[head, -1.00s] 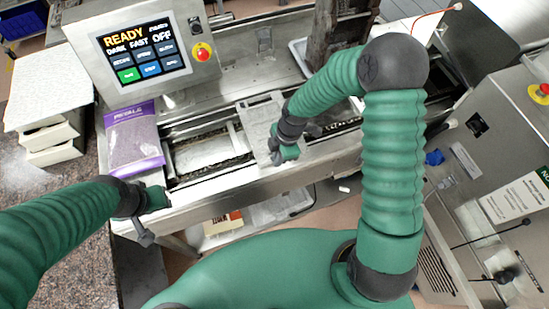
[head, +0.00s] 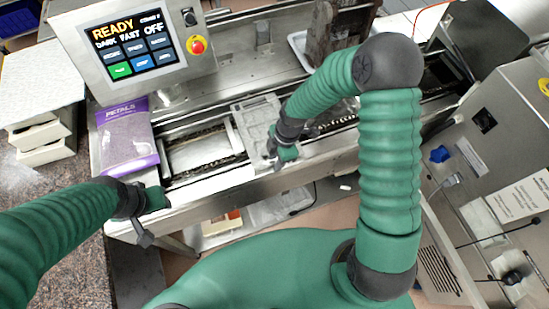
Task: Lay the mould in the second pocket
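The mould (head: 254,114) is a flat, pale grey plate on the steel line, right of a pocket (head: 203,154) with a pale floor and dark edges. The mould looks roughly level; I cannot tell whether it is fully seated. My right gripper (head: 281,154) is at the mould's right, near edge. Its fingers are small and partly hidden, so I cannot tell whether they grip the mould. My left gripper (head: 152,203) is at the line's front left corner, away from the mould, and its fingers are unclear.
A control panel (head: 134,45) reading READY stands behind the line, with a red button (head: 197,45). A purple PETALS bag (head: 127,138) lies at the line's left end. A dark brown upright block (head: 322,35) stands behind my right arm. A steel machine (head: 480,150) fills the right side.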

